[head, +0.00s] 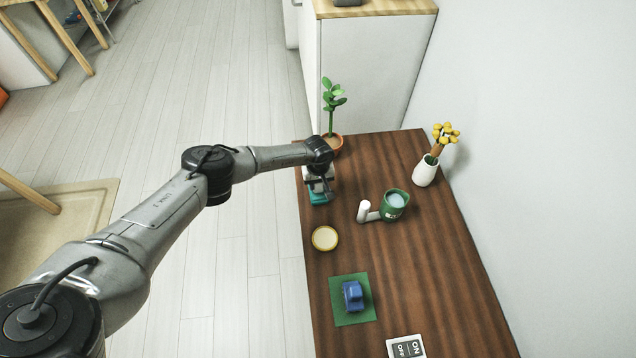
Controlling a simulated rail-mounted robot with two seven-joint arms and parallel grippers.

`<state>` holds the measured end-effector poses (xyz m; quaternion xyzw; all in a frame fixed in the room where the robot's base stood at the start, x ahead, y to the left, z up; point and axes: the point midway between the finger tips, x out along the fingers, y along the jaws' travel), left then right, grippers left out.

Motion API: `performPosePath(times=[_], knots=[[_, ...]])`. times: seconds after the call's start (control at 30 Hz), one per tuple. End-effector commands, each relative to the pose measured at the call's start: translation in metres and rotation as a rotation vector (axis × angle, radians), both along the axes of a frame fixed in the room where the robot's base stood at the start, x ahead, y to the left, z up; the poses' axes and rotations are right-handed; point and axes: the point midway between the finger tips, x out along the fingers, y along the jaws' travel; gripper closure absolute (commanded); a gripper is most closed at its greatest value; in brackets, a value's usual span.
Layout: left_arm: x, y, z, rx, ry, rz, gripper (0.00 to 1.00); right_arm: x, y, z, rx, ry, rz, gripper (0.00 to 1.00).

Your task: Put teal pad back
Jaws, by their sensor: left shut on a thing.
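The teal pad (318,199) is a small block near the left edge of the brown wooden table, partly hidden under my left gripper. My left gripper (321,188) points down over it and is shut on it. I cannot tell whether the pad touches the table top. My right gripper is not in view.
On the table (425,270), a potted plant (332,143) stands just behind the gripper. A green mug (395,204) with a white handle-like part, a round cream disc (325,238), a blue toy (352,295) on a green mat (341,316), a white vase (425,172) and an ON/OFF sign (405,347) are nearby.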

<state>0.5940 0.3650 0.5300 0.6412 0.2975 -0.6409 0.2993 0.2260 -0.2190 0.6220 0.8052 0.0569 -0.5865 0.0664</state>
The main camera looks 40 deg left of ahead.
Motion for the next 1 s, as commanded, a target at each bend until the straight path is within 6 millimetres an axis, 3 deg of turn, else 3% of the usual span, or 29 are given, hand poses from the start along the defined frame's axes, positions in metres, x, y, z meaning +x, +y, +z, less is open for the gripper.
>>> performPosePath(times=[0.27,0.3,0.53,0.9,1.0], knots=[[0.0,0.0,-0.006,0.0,0.0,0.0,0.99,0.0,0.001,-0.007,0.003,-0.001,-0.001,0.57],[0.0,0.0,-0.004,0.0,0.0,0.0,0.6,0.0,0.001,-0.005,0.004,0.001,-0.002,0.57],[0.0,0.0,-0.004,0.001,0.001,0.0,0.39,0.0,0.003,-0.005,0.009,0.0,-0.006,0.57],[0.0,-0.001,-0.001,-0.001,0.001,0.001,0.39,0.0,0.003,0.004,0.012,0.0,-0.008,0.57],[0.001,0.001,0.014,0.002,-0.001,0.0,0.39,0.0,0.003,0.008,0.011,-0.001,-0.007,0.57]])
